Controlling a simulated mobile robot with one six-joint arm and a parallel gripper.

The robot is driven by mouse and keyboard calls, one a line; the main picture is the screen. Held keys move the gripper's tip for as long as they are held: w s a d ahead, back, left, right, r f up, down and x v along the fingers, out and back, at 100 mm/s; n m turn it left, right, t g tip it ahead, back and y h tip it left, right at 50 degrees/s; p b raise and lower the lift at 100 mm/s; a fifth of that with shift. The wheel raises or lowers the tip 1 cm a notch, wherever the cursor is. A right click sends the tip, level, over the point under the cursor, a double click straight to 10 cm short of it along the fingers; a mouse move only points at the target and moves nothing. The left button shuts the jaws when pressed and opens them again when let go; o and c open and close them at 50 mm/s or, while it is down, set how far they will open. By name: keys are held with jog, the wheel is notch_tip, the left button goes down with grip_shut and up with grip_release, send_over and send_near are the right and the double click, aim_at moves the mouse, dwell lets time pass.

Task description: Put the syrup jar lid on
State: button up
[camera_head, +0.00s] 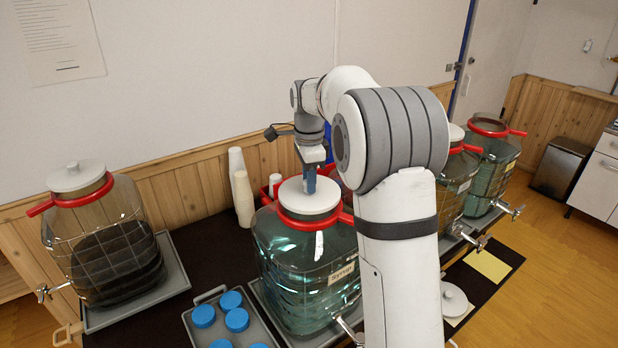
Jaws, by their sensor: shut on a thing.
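The syrup jar (283,262) is a large glass jar with teal contents, a red collar and a "Syrup" label, standing at the centre of the table. A white round lid (325,197) is over its mouth, inside the red collar. It looks level, but I cannot tell whether it rests fully on the rim. My gripper (309,183) points down above the lid, with its blue fingertips shut on the lid's knob, which they hide. My arm hides the jar's right side.
A lidded jar (105,245) of dark contents stands at left. Lidded (456,185) and open (488,150) jars stand at right. A loose white lid (455,302) lies at front right. Blue-capped items fill a grey tray (212,296); stacked cups (243,198) stand behind.

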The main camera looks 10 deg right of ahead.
dwell(0.4)
jog(key=o, duration=1)
jog(key=shift+r+b, duration=0.5)
jog(key=shift+r, duration=3.45)
